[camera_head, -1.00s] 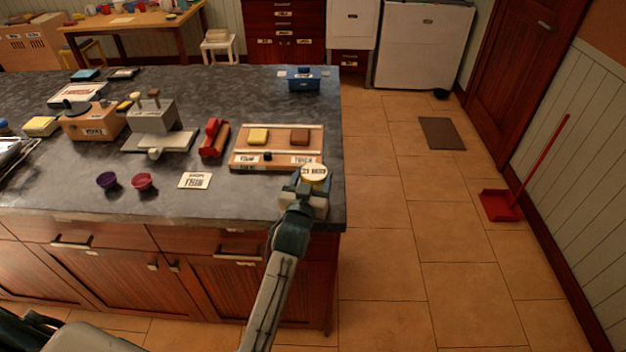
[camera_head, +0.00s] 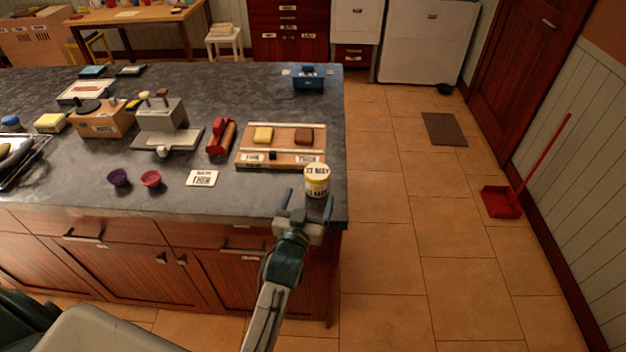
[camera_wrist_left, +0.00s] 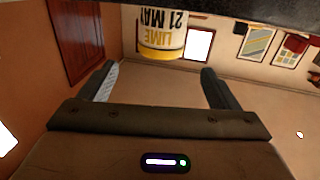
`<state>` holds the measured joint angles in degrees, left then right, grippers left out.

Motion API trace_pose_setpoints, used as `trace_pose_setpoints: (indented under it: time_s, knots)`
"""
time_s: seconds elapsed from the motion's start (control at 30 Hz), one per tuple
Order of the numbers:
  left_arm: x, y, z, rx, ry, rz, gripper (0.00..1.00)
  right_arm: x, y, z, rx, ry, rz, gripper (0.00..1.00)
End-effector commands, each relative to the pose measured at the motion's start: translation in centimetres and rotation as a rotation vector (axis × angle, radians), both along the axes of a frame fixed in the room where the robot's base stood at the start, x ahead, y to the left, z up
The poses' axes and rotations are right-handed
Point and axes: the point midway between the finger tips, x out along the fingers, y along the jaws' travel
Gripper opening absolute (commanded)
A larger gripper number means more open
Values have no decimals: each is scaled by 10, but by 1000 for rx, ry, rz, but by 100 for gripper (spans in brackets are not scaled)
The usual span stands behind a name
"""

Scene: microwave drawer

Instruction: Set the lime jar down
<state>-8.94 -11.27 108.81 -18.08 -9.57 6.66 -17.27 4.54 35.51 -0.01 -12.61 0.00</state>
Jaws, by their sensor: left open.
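The lime jar (camera_head: 317,180) is white and yellow with a date label, and stands upright on the dark counter (camera_head: 240,197) near its front right corner. In the left wrist view the jar (camera_wrist_left: 162,38) appears upside down, with "LIME 21 MAY" on it, beyond the fingertips. My left gripper (camera_head: 304,201) is open and empty at the counter's front edge, just in front of the jar and apart from it. Its two fingers (camera_wrist_left: 157,84) are spread wide in the wrist view. My right gripper is not in view.
A wooden board (camera_head: 281,160) with a yellow and a brown block lies behind the jar. A label card (camera_head: 202,178), a red cup (camera_head: 151,178) and a purple cup (camera_head: 118,177) stand to the left. The counter's right edge is close to the jar.

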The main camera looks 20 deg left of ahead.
Motion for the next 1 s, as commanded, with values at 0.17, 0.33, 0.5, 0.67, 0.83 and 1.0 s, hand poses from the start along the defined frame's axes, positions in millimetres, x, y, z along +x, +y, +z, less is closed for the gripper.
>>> trace_pose_setpoints:
  time_s: [0.17, 0.33, 0.5, 0.67, 0.83, 1.0]
  knots:
    - [-28, -2, 2, -1, 3, 0, 84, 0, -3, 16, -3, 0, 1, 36]
    - [-40, -3, 1, -1, 1, 0, 84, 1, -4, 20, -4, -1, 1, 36]
    - [-42, -3, 0, -1, -1, 0, 84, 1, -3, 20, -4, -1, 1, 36]
    - [-42, -3, 0, -1, -1, 0, 84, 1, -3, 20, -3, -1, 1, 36]
    - [-47, 1, -11, 1, 47, 1, 84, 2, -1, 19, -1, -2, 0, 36]
    - [-65, 14, -61, 7, 229, -3, 84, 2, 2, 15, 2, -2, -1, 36]
